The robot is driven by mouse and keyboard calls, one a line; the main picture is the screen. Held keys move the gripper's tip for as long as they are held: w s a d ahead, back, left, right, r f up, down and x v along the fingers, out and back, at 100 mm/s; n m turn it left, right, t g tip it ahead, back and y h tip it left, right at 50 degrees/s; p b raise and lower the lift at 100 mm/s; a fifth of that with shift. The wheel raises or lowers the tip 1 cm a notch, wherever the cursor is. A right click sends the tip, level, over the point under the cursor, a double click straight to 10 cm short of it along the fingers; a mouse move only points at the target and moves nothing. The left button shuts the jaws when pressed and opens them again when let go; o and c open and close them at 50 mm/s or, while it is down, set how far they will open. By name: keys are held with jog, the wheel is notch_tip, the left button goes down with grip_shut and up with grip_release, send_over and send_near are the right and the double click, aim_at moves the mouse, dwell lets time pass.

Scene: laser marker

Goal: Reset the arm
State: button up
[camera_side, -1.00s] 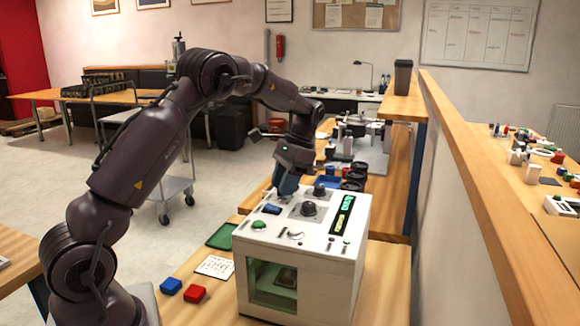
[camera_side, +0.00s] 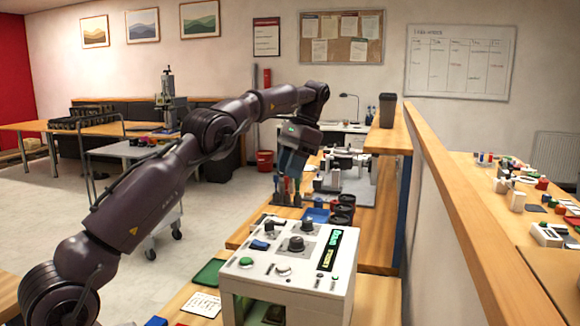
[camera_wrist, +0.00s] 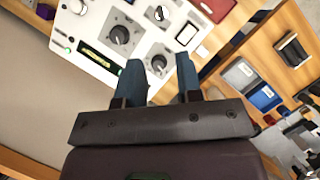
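My gripper (camera_side: 288,180) is raised above and behind the white laser marker (camera_side: 322,284) in the side view, clear of it. In the wrist view my gripper (camera_wrist: 159,66) has its two blue-grey fingers apart with nothing held between them. The wrist view also shows the marker's white top panel (camera_wrist: 92,29) with dark knobs and a lit green display, beyond the fingers. In the side view the marker's top carries dark knobs, a green button and a display. Its front window is partly cut off by the picture's lower edge.
A green tray (camera_side: 208,272) and a white card (camera_side: 202,304) lie left of the marker. Behind it are a blue tray (camera_side: 316,215) and several dark cups (camera_side: 342,210). A wood-topped partition (camera_side: 480,215) runs along the right. The air around my gripper looks free.

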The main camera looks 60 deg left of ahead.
dwell(0.5)
jog(key=s+d+t, duration=1)
jog(key=s+d, duration=1.1)
jog(key=s, duration=0.3)
jog(key=shift+o, duration=0.3)
